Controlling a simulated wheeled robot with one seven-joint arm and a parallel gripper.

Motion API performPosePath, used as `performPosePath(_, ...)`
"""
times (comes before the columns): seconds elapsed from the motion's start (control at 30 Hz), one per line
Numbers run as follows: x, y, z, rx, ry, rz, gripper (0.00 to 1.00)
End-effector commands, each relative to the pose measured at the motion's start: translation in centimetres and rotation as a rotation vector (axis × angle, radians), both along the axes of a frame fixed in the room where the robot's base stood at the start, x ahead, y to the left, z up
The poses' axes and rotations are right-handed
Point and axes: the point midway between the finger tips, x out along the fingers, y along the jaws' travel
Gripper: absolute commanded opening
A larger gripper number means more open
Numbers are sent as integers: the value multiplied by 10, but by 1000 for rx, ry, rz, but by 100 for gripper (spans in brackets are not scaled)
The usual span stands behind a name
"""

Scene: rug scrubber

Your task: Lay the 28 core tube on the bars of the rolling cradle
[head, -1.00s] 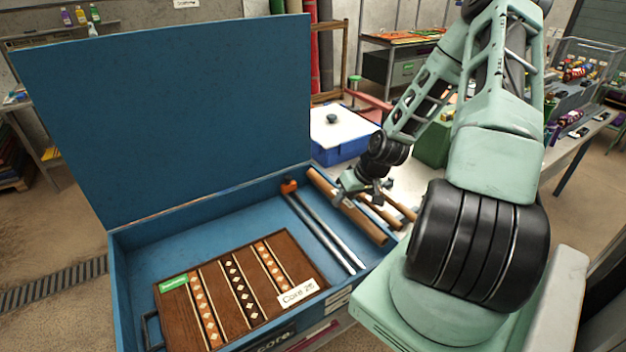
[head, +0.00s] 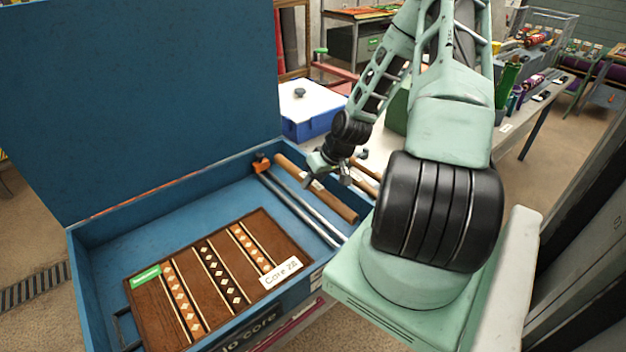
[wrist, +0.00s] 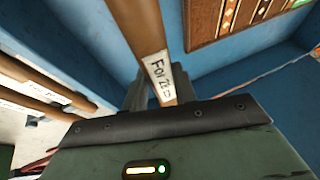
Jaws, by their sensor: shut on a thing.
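The core tube (head: 333,202) is a plain brown tube with a white handwritten label. My gripper (head: 325,172) is shut on the tube near this label. The tube slants along the right side of the open blue case, beside the bars; its exact height is hard to tell. Two grey metal bars (head: 300,207) with an orange end piece (head: 261,163), which look like the rolling cradle, lie in the case just left of the tube.
The blue case (head: 95,245) has a tall raised lid (head: 140,90) behind. A patterned rug (head: 215,275) with a "Core 28" card (head: 281,273) fills its front left. Other brown tubes (head: 366,178) lie on the white table to the right. A blue tub (head: 310,120) stands behind.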

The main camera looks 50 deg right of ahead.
Motion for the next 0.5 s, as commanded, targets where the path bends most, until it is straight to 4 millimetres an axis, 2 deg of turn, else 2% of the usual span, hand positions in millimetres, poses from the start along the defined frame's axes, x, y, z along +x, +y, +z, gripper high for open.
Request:
performPosePath(0.03,0,0,-10,0,0,0,4)
performPosePath(0.5,0,0,-54,0,0,-1,4)
